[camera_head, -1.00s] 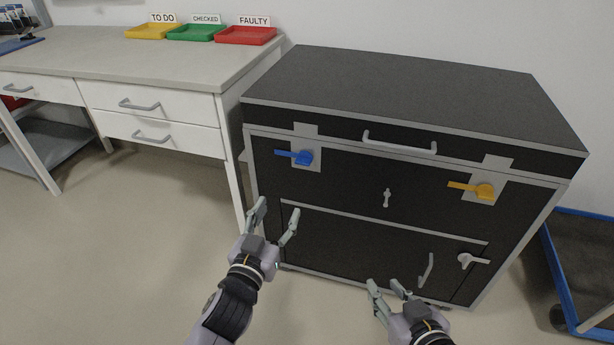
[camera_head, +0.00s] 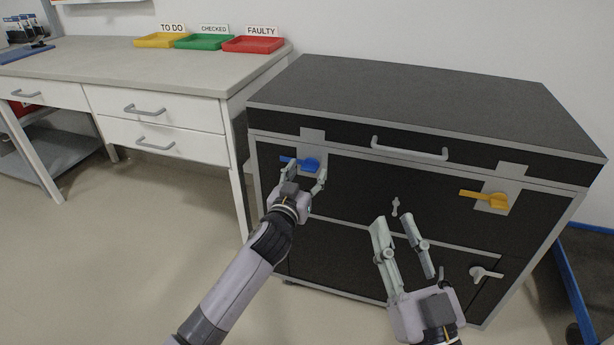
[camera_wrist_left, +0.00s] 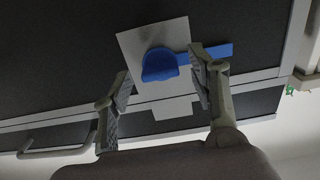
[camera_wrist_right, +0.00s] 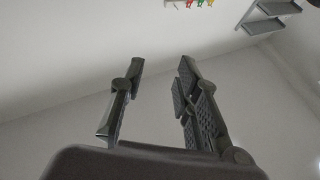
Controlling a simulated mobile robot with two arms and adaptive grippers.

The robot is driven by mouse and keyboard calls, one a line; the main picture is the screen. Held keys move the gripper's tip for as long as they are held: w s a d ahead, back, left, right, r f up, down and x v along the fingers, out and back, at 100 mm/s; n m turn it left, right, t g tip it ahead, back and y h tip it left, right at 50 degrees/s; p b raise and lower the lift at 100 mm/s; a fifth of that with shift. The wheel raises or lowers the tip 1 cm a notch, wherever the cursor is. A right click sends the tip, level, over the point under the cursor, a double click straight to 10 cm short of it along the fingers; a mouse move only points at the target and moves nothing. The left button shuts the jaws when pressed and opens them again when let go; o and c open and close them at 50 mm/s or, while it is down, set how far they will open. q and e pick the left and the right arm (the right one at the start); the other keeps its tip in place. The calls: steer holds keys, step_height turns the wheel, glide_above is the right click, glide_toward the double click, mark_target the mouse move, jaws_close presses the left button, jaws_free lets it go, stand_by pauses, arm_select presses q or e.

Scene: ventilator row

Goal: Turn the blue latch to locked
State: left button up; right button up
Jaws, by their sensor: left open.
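The blue latch (camera_head: 308,164) sits on a grey plate at the upper left of the black case's front. Its handle points left, roughly level, in the head view. My left gripper (camera_head: 306,176) is open just in front of it. In the left wrist view the latch's blue hub (camera_wrist_left: 159,65) lies between the open fingers, and its handle passes behind one finger and shows beyond it. I cannot tell whether a finger touches it. My right gripper (camera_head: 396,228) is open and empty in front of the case's middle; in the right wrist view its fingers (camera_wrist_right: 160,80) stand apart.
The black case (camera_head: 430,95) has a lid handle (camera_head: 409,151), a yellow latch (camera_head: 486,198) at right and small grey knobs. A white bench (camera_head: 150,70) with yellow, green and red trays stands at left. A blue-framed cart (camera_head: 572,290) is at right.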

arm_select(q)
steer(key=shift+w+d, duration=0.15)
steer(key=shift+w, duration=0.3)
steer(key=shift+c, duration=0.4)
jaws_close()
stand_by(0.3)
